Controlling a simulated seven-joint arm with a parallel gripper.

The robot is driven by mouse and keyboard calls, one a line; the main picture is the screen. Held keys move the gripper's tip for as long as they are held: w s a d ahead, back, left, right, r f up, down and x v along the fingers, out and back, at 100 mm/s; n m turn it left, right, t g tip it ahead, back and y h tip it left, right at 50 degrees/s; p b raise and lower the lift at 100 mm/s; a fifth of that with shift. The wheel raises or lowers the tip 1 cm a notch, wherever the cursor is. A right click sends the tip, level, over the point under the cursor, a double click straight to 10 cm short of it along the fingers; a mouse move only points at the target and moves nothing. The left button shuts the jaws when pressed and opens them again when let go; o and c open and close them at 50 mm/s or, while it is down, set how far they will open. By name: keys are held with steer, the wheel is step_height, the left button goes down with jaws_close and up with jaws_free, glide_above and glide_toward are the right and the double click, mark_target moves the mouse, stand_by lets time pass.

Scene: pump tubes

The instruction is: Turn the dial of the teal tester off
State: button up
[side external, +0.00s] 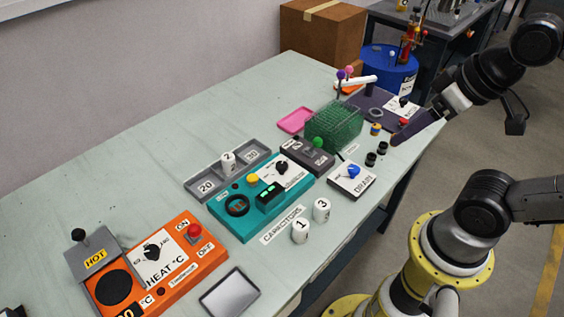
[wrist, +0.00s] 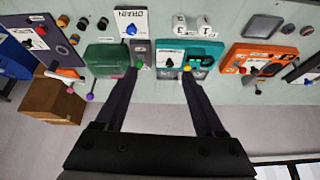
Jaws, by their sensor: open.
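The teal tester (side external: 226,225) sits in the middle of the table in the side view. It has a black dial (side external: 282,167) on a white panel, a yellow button (side external: 252,178), a lit green display (side external: 268,191) and a round black socket (side external: 237,206). The dial's setting is too small to read. In the wrist view the tester (wrist: 216,52) lies beyond my fingertips, with its dial (wrist: 169,63) between their lines. My gripper (side external: 397,138) is open and empty, above the table's right part, apart from the tester. Its two dark fingers (wrist: 159,71) also show in the wrist view.
A dark grey box with a green knob (side external: 318,143) adjoins the tester, near a green rack (side external: 334,124) and the DRAIN box (side external: 352,180). White cylinders (side external: 300,231) stand in front. The orange heater (side external: 180,275) is at left, a grey tray (side external: 205,186) behind.

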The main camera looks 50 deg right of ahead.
steer(key=w+r+m, duration=0.4)
steer(key=w+r, duration=0.1)
steer(key=m+g, duration=0.6)
glide_above(282, 164)
step_height(282, 164, down, 16)
steer(key=f, duration=0.1)
step_height(282, 164, down, 13)
steer(key=shift+a+r, duration=0.1)
steer(key=shift+r, duration=0.05)
jaws_close()
